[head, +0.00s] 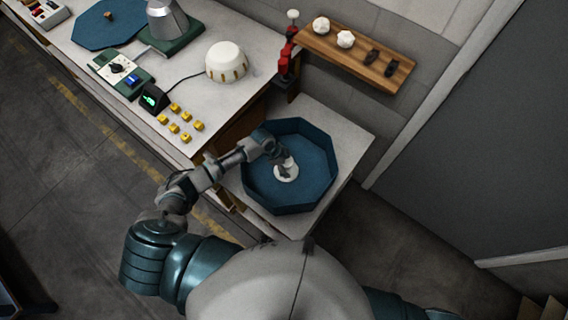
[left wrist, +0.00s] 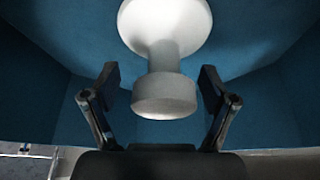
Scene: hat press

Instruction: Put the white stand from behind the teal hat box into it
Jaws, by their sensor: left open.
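The octagonal teal hat box (head: 308,202) sits open on a low white table at the centre of the head view. The white stand (head: 288,174) is inside it, its round base against the box floor. In the left wrist view the stand (left wrist: 165,98) shows a wide disc base, a short neck and a thick round head. My left gripper (head: 283,160) reaches down into the box at the stand. Its fingers (left wrist: 159,78) are open, one on each side of the stand's head and neck, with gaps on both sides. My right gripper is out of view.
A higher bench at upper left holds a white domed piece (head: 227,62), several yellow blocks (head: 174,107), a black device (head: 154,98) and a control panel (head: 122,72). A red tool (head: 286,65) and a wooden shelf (head: 355,55) are behind the box.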

